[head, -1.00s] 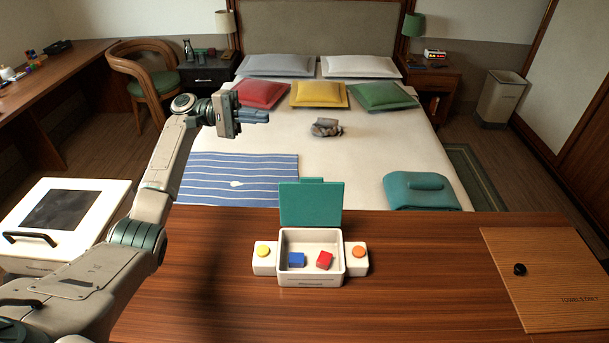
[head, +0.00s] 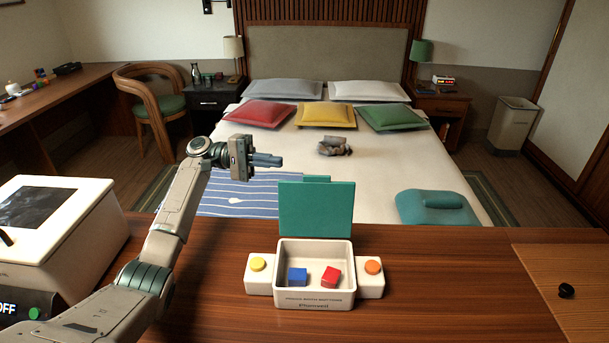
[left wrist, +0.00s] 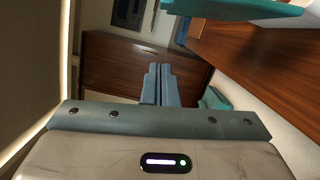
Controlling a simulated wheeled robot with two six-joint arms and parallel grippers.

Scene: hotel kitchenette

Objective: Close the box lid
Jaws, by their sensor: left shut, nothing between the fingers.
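A white box (head: 315,299) stands on the wooden table in the head view. Its teal lid (head: 316,212) stands upright at the back edge, open. Inside the box lie a blue cube (head: 297,277) and a red cube (head: 331,276). My left gripper (head: 280,160) is in the air, up and to the left of the lid, apart from it. Its fingers are shut and empty, and they also show in the left wrist view (left wrist: 160,84). A teal edge (left wrist: 240,8) shows at the top of the left wrist view. My right gripper is not in view.
White blocks with a yellow button (head: 257,264) and an orange button (head: 373,267) flank the box. A wooden panel with a black knob (head: 566,291) lies at the right. A white appliance (head: 60,235) stands at the left. The table between box and panel is clear.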

